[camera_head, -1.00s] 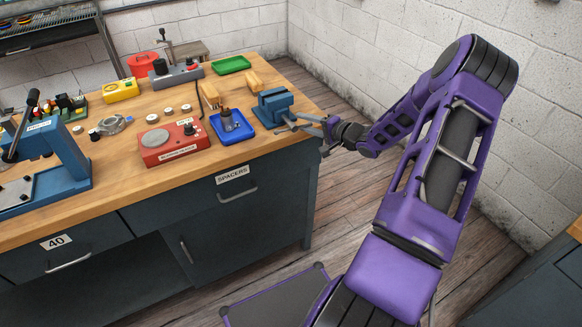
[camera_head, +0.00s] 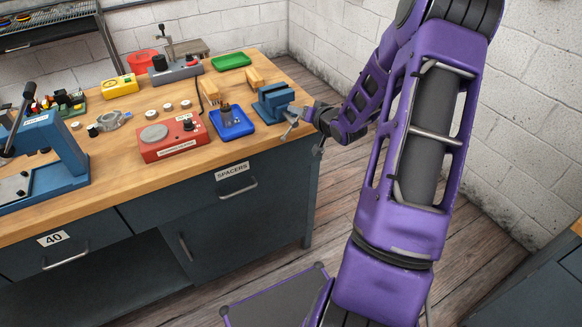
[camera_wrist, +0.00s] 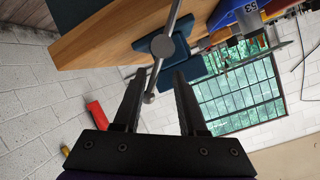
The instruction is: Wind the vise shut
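The blue vise (camera_head: 274,103) stands at the right front corner of the workbench. Its blue front jaw and steel handle bar (camera_wrist: 164,57) show close up in the wrist view. The bar runs at a slant and has a round knob at its lower end. My gripper (camera_head: 298,118) is at the vise's handle side, off the bench corner. In the wrist view, my gripper (camera_wrist: 160,78) has its dark fingers spread apart. The knobbed bar end lies between them in the picture, nearer the left finger. I cannot tell whether they touch. The vise's jaw gap is hard to make out.
A blue tray (camera_head: 232,131) with small dark parts sits left of the vise. Wooden blocks (camera_head: 256,77), a red device (camera_head: 173,138) and a green tray (camera_head: 231,62) are nearby. A blue press (camera_head: 52,150) stands far left. A brick wall bounds the right.

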